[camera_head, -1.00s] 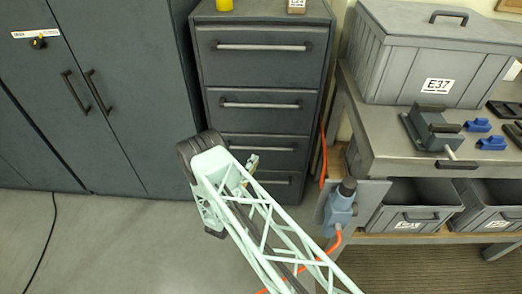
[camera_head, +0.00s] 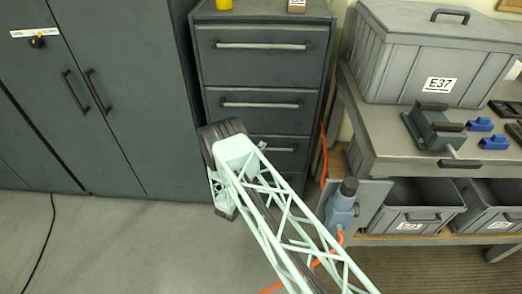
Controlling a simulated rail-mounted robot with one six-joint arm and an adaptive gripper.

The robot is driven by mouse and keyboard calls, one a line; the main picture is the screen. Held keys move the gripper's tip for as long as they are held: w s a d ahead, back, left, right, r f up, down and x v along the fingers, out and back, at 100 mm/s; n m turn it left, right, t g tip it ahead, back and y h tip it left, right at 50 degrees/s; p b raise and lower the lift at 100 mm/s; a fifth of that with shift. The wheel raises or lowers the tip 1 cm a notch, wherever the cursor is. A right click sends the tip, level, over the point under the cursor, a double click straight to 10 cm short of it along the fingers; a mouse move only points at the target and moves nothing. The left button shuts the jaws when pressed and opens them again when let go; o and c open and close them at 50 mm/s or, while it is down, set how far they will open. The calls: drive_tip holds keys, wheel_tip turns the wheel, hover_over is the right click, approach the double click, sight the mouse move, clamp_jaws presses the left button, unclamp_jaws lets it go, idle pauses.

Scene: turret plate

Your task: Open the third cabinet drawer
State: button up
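A dark grey drawer cabinet (camera_head: 262,77) stands at the back centre, with several stacked drawers and horizontal bar handles. The top drawer (camera_head: 262,65) and the second drawer (camera_head: 262,118) look shut. The third drawer (camera_head: 284,158) is partly hidden behind my arm; the right part of its handle (camera_head: 284,149) shows. My pale green lattice arm reaches up from the bottom to the front of the lower drawers. My gripper is hidden behind the arm's end, so I cannot see its fingers or whether it touches the handle.
A tall dark double-door cabinet (camera_head: 110,110) stands on the left. On the right, a metal workbench (camera_head: 390,135) carries a grey lidded bin (camera_head: 425,60), a vise (camera_head: 434,125) and blue blocks (camera_head: 480,124). A blue-grey tool (camera_head: 342,208) with an orange cable hangs beside it. The floor at left is open.

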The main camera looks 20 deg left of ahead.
drive_tip(key=shift+c, duration=0.2)
clamp_jaws()
drive_tip(key=shift+s, duration=0.15)
